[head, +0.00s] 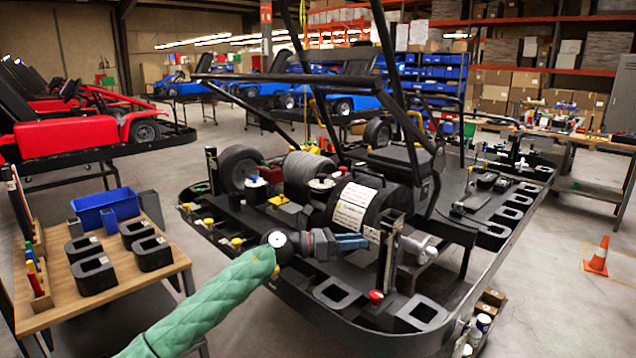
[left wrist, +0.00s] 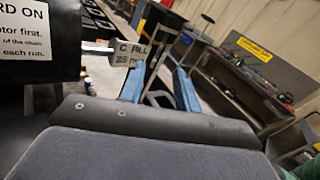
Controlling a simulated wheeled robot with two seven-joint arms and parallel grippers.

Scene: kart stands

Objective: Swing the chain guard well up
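The chain guard, which I take to be the black rounded cover (head: 372,205) with a white warning label, sits low at the near side of the kart in the head view. It also shows in the left wrist view (left wrist: 66,40) at the upper left, its label cut by the edge. My left gripper (head: 366,241) is in front of and below the guard's label in the head view. In the left wrist view its blue fingers (left wrist: 158,75) stand apart with nothing clearly held between them. Contact with the guard cannot be told. My right gripper is in neither view.
A black kart stand with a raised rim (head: 290,297) surrounds the work area. A black upright post (head: 390,250) and a silver cylinder (head: 418,246) stand just right of my left gripper. A wooden side table (head: 60,310) with a blue bin (head: 105,207) is at left.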

